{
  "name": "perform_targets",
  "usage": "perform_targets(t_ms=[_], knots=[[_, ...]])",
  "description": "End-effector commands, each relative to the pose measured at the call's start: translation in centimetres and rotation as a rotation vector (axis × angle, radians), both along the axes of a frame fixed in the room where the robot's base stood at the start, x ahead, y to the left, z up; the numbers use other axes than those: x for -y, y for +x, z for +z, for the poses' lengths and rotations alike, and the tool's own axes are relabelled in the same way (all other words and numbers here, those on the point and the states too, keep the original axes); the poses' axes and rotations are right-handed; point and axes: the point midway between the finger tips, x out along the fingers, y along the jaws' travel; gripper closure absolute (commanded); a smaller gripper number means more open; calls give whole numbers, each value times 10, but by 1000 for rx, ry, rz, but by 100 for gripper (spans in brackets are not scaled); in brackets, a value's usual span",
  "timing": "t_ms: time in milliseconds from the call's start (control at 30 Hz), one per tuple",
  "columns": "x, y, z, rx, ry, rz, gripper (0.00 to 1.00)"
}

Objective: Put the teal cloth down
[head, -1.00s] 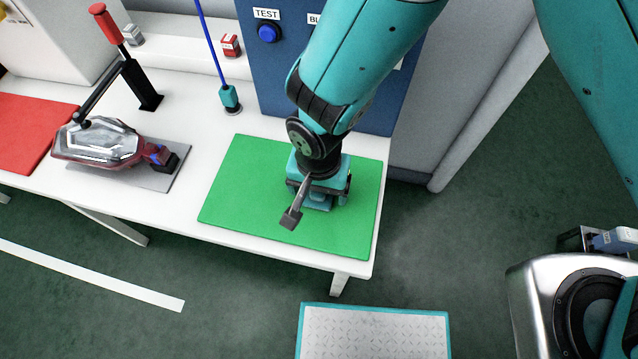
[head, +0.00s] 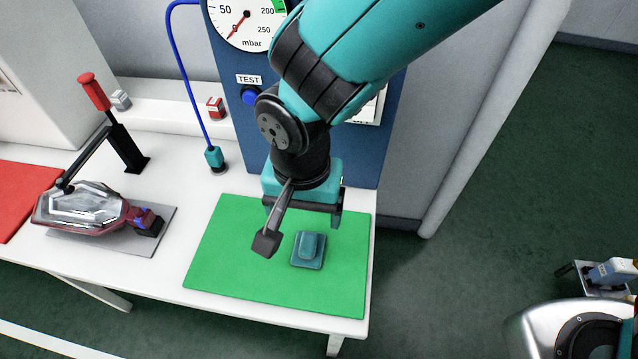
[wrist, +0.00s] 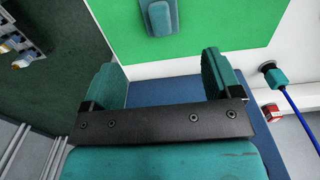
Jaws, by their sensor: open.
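The teal cloth (head: 309,249) lies on the green mat (head: 228,260), right of the mat's middle, as a small folded pad with a raised middle. It also shows at the top of the wrist view (wrist: 158,16), partly cut off by the frame edge. My gripper (head: 304,218) is above and behind the cloth, apart from it. In the wrist view my gripper (wrist: 165,72) has its two teal fingers wide apart with nothing between them.
A tail lamp (head: 85,207) sits on a grey plate under a clamp with a red handle (head: 94,92) at the left. A red mat (head: 22,200) lies further left. A blue test panel (head: 385,150) with a gauge stands behind. A blue hose ends in a teal connector (head: 214,157).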

Motion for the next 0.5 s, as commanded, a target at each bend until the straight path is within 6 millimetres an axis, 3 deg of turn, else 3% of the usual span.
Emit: perform_targets(t_ms=[167,267,367,500], knots=[[1,1,4,0,2,2,16],[12,5,18,-8,23,27,16],[41,11,51,-24,81,109,16],[99,4,105,-16,198,306,16]])
